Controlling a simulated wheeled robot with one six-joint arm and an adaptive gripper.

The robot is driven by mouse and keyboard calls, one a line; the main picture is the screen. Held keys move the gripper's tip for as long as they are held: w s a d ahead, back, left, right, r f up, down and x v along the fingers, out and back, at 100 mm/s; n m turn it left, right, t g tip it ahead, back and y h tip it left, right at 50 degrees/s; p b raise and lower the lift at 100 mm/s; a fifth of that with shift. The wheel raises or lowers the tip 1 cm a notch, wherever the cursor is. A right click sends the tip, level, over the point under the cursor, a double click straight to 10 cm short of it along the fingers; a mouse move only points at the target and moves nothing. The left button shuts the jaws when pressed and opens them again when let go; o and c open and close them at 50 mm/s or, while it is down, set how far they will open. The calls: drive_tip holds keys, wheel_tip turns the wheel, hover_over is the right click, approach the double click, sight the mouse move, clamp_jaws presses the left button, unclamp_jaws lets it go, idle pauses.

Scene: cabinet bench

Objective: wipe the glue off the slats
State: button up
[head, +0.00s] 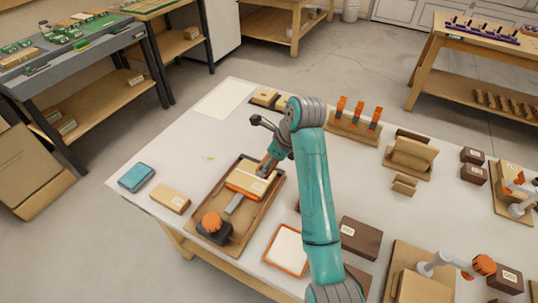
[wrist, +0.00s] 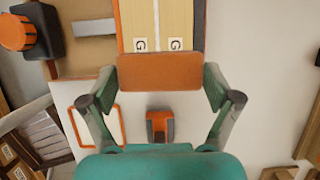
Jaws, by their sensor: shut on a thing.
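The slats (head: 246,182) are pale wood pieces lying side by side in a brown tray (head: 208,189). In the wrist view the slats (wrist: 138,18) carry two white labels marked G, with an orange strip on the left edge and a grey one on the right. My gripper (head: 268,166) is over the far end of the slats in the head view. In the wrist view my gripper (wrist: 158,76) is shut on an orange-brown block (wrist: 158,72), which covers the near end of the slats. I cannot tell whether it touches them.
A clamp with an orange knob (head: 211,222) sits in the tray's near end. A teal pad (head: 137,178) and a labelled wood block (head: 171,198) lie left. An orange-rimmed white panel (head: 287,249) lies right. The table's far left corner holds a pale sheet (head: 224,100).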

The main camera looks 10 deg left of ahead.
sight(252, 176)
drive_tip(key=shift+a+f, duration=0.2)
drive_tip(key=shift+a, duration=0.15)
drive_tip(key=shift+f, duration=2.55)
drive_tip(key=shift+s+d+f, duration=0.1)
drive_tip(key=shift+f, duration=0.65)
drive_tip(key=shift+w+a+r, duration=0.1)
drive_tip(key=shift+w+a, duration=0.1)
drive_tip(key=shift+a, duration=0.35)
drive_tip(key=shift+w+a, duration=0.2)
drive_tip(key=shift+a, duration=0.3)
drive_tip(key=shift+a, duration=0.15)
drive_tip(key=shift+w+a, duration=0.35)
drive_tip(key=shift+a, duration=0.5)
drive_tip(key=shift+a, duration=0.1)
